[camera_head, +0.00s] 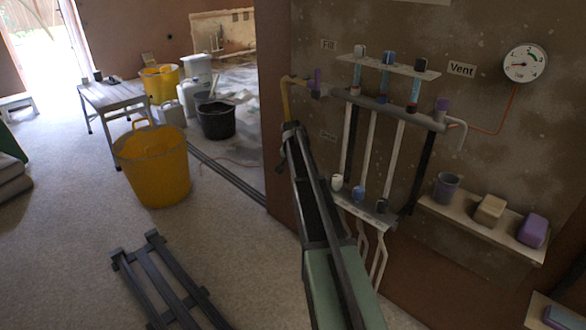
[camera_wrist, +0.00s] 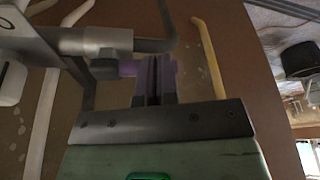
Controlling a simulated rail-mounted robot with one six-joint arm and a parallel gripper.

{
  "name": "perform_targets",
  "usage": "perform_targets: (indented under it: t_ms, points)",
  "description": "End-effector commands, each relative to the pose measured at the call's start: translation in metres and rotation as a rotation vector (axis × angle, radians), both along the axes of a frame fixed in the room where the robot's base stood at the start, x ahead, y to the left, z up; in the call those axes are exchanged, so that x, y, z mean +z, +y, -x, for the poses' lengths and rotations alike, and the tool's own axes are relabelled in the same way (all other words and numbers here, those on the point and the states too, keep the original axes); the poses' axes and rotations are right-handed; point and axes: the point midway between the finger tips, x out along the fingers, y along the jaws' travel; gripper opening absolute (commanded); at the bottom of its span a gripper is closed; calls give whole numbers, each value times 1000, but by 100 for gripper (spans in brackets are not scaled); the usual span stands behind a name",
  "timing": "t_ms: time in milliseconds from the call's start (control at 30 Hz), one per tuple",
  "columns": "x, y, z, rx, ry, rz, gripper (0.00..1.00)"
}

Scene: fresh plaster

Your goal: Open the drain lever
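A purple lever (camera_wrist: 172,72) sits at the end of a grey pipe fitting in the wrist view, just past my gripper (camera_wrist: 155,92). The narrow finger area is right up against the lever. I cannot tell whether the fingers touch or clasp it. A purple lever (camera_head: 317,78) shows by the "Fill" label and another purple lever (camera_head: 442,105) below "Vent".
A yellow pipe (camera_wrist: 209,55) and a grey pipe fitting (camera_wrist: 105,42) are close to my gripper. The wall panel has upright tubes, a gauge (camera_head: 525,62) and a shelf (camera_head: 472,232).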

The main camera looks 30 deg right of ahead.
Motion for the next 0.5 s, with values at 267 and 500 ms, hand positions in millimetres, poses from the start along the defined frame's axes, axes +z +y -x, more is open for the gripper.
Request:
perform_targets:
  t_ms: [267, 500]
  points:
    - [0, -3, -4, 2, -1, -1, 0]
    - [0, -3, -4, 1, -1, 0, 0]
